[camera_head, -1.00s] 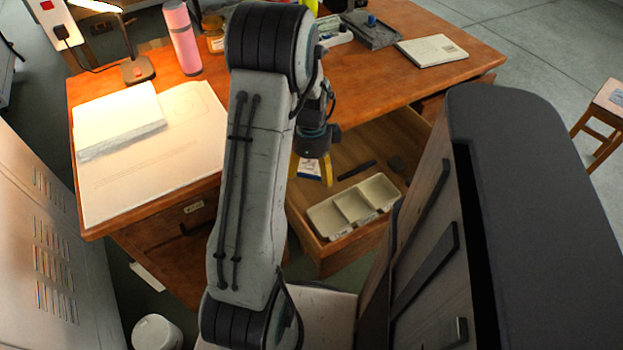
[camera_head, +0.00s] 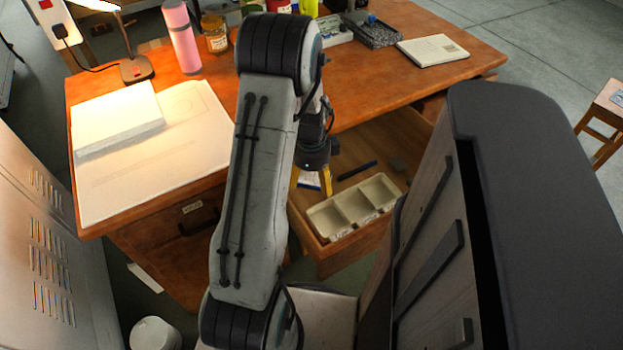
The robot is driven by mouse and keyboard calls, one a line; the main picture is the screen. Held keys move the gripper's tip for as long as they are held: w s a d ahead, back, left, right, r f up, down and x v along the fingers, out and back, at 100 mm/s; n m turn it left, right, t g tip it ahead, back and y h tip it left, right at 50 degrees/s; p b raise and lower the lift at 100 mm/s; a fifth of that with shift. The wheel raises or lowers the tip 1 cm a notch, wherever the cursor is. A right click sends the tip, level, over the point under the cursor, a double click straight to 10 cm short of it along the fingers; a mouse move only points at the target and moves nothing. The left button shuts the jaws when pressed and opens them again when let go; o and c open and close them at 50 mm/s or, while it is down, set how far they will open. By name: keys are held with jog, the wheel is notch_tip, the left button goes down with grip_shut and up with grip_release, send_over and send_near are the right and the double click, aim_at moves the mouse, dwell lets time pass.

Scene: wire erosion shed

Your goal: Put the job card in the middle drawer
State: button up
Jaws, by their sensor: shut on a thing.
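The open drawer (camera_head: 328,247) under the desk is pulled out toward me. I cannot tell for sure whether it is the middle one. My gripper (camera_head: 311,181) is over its left part, pointing down. Its yellow fingers are shut on a small blue and white piece, which looks like the job card (camera_head: 308,183). The card is partly hidden by the gripper, and I cannot tell whether it touches the drawer floor.
The drawer holds a pale divided tray (camera_head: 352,208), a dark pen (camera_head: 357,170) and a small grey block (camera_head: 398,165). On the desk (camera_head: 360,98) are a pink flask (camera_head: 182,36), a lamp (camera_head: 134,70), a thick white pad (camera_head: 118,118) and a booklet (camera_head: 433,50).

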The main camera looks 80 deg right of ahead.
aim_at(311, 182)
jog(key=shift+f, duration=0.4)
jog(key=o, duration=0.8)
jog(key=shift+o, duration=0.2)
jog(key=shift+r, duration=0.15)
jog(key=shift+r+p, duration=0.35)
jog(key=shift+r, duration=0.2)
notch_tip(311, 182, up, 12)
jog(key=p, duration=0.2)
jog(key=shift+a, duration=0.1)
